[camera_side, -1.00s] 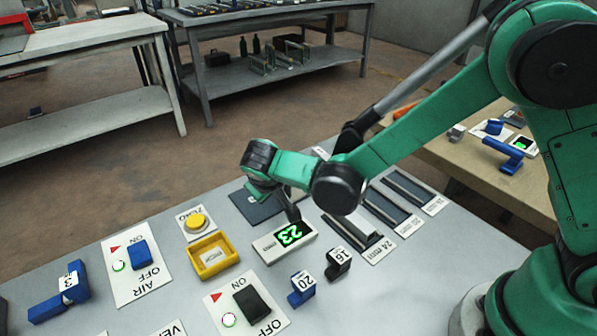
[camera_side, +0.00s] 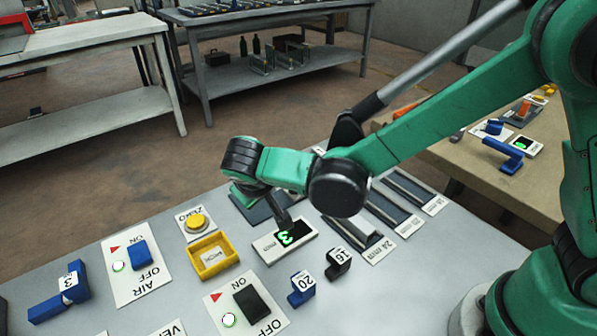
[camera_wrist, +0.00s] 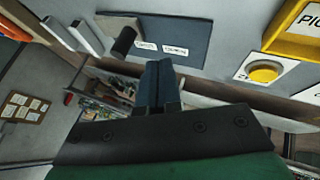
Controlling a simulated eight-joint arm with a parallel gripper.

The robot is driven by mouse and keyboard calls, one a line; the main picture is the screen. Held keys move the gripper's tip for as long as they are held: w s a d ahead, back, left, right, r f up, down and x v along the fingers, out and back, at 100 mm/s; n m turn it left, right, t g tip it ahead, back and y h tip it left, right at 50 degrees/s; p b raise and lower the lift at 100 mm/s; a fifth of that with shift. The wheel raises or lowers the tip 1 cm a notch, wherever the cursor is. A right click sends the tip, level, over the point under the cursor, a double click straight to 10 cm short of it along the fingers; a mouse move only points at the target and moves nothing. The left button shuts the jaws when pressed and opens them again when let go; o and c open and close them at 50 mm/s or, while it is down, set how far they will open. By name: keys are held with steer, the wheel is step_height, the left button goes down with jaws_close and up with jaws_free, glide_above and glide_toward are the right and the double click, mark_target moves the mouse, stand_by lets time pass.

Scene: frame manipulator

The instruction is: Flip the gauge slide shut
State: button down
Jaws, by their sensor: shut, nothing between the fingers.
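My gripper (camera_side: 284,222) is shut and empty, pointing down over the far side of the digital display (camera_side: 268,252), and hides part of its green digits. In the wrist view my gripper's fingers (camera_wrist: 158,84) are together, beside a dark blue panel (camera_wrist: 190,28). The panel carries two small white labels, too small to read surely, and a black knob (camera_wrist: 124,41) near its left end. The panel also shows in the side view (camera_side: 252,210), partly behind my gripper. I cannot tell for certain which part is the gauge slide.
A yellow tray (camera_side: 212,258) and yellow button (camera_side: 195,222) lie left of the display. Blue block 20 (camera_side: 301,290) and black block 16 (camera_side: 338,264) stand in front. Slotted holders (camera_side: 395,212) lie to the right. The bench's front right is clear.

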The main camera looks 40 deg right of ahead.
steer(key=v, duration=0.6)
steer(key=shift+r, duration=0.25)
steer(key=shift+s+a, duration=0.15)
steer(key=s+d+r+y, duration=0.1)
steer(key=s+d+y, duration=0.1)
steer(key=d, duration=0.5)
steer(key=s+d+r+m+t+y, duration=0.1)
steer(key=s+d+y, duration=0.1)
steer(key=s+d, duration=0.3)
steer(key=d, duration=0.3)
steer(key=shift+s+d+t+y, duration=0.25)
steer(key=shift+s+t+y, duration=0.05)
steer(key=shift+y, duration=0.1)
